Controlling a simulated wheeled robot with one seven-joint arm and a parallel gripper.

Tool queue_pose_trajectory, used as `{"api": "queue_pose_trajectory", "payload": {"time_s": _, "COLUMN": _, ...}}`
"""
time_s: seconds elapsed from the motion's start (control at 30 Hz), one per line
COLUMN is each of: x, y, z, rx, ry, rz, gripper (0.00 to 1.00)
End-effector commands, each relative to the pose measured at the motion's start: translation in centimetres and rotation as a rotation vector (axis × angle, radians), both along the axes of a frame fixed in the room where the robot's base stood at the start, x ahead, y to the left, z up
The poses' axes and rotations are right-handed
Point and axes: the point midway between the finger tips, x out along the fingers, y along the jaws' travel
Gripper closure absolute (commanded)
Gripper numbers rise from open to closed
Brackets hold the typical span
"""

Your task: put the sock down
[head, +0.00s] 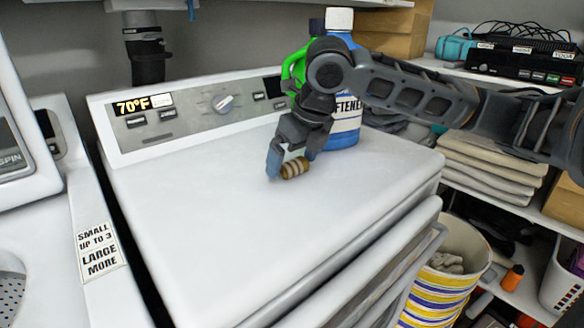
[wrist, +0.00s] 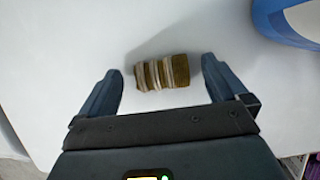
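The sock (head: 295,168) is a small bundle with brown, tan and white stripes. It is at the white top of the dryer (head: 200,215), and in the wrist view the sock (wrist: 162,72) appears to lie on that surface. My gripper (head: 291,163) is just above the dryer top, with one finger on each side of the sock. In the wrist view the fingers of my gripper (wrist: 160,65) are spread, with a narrow gap visible between each finger and the sock.
A blue and white softener bottle (head: 345,120) stands close behind my gripper, with a green item beside it. Folded cloths (head: 490,165) fill a shelf at right. A striped basket (head: 445,275) stands by the dryer's front. The dryer top's left and front areas are clear.

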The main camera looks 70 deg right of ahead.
Motion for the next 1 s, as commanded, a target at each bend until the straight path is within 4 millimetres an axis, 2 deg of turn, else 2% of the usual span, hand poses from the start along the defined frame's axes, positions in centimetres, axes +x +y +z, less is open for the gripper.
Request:
{"api": "queue_pose_trajectory", "payload": {"time_s": 0.07, "x": 0.0, "y": 0.0, "z": 0.0, "rx": 0.000, "ry": 0.000, "rz": 0.000, "gripper": 0.09}}
{"api": "queue_pose_trajectory", "payload": {"time_s": 0.6, "x": 0.0, "y": 0.0, "z": 0.0, "rx": 0.000, "ry": 0.000, "rz": 0.000, "gripper": 0.60}}
{"api": "queue_pose_trajectory", "payload": {"time_s": 0.87, "x": 0.0, "y": 0.0, "z": 0.3, "rx": -0.001, "ry": 0.000, "rz": 0.000, "gripper": 0.60}}
{"api": "queue_pose_trajectory", "payload": {"time_s": 1.0, "x": 0.0, "y": 0.0, "z": 1.2, "rx": -0.001, "ry": 0.000, "rz": 0.000, "gripper": 0.60}}
